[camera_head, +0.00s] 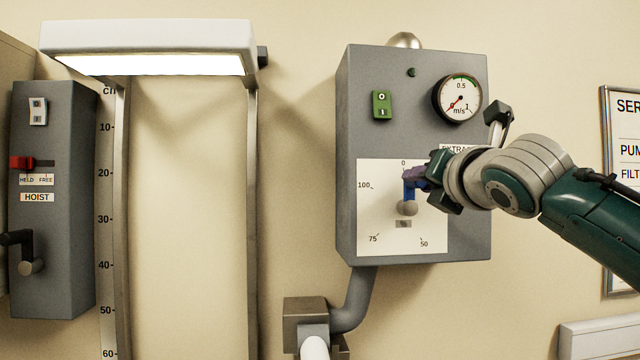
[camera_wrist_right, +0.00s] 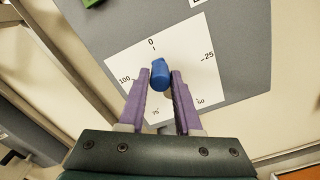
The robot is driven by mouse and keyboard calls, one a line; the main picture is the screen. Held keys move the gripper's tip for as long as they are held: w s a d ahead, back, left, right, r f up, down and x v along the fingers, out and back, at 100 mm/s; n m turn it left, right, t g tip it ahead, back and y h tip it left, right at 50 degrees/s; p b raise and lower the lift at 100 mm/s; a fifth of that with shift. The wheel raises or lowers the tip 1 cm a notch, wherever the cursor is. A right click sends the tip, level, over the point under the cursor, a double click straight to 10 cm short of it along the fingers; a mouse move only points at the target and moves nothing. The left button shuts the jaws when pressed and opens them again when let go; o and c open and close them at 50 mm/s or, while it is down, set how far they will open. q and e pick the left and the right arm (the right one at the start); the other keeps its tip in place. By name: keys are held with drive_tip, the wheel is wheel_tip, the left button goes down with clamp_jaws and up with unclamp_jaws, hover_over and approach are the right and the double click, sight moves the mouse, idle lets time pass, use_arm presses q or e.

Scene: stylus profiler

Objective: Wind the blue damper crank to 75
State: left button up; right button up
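The blue damper crank (camera_head: 409,188) is on a white dial plate (camera_head: 376,215) on the front of a grey box. Its arm stands up from a round grey hub (camera_head: 407,208), pointing roughly toward the 0 mark. The 75 mark is at the plate's lower left. My right gripper (camera_head: 420,178) reaches in from the right at the crank's upper end. In the right wrist view the blue handle (camera_wrist_right: 161,76) fills the gap between the purple fingertips, which appear shut on it. My gripper hides the 25 mark in the head view. My left gripper is not in view.
The grey box carries a round gauge (camera_head: 459,98), a green switch (camera_head: 382,105) and a grey lever (camera_head: 498,116) on its right side. A pipe (camera_head: 356,302) runs below. A lamp (camera_head: 150,50) and hoist box (camera_head: 52,240) are at left.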

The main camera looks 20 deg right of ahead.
wheel_tip(320, 180, down, 10)
drive_tip(key=w+a+f, duration=0.1)
drive_tip(key=w+a, duration=0.1)
drive_tip(key=a, duration=0.7)
drive_tip(key=w+a+f, duration=0.1)
drive_tip(key=w+a, duration=0.1)
drive_tip(key=a, duration=0.7)
drive_tip(key=shift+w+a+f, duration=0.15)
drive_tip(key=shift+w+f, duration=0.05)
drive_tip(key=shift+f, duration=0.1)
drive_tip(key=o, duration=0.5)
drive_tip(key=p+v, duration=0.5)
drive_tip(key=v, duration=0.3)
drive_tip(key=shift+p, duration=0.4)
idle(0.5)
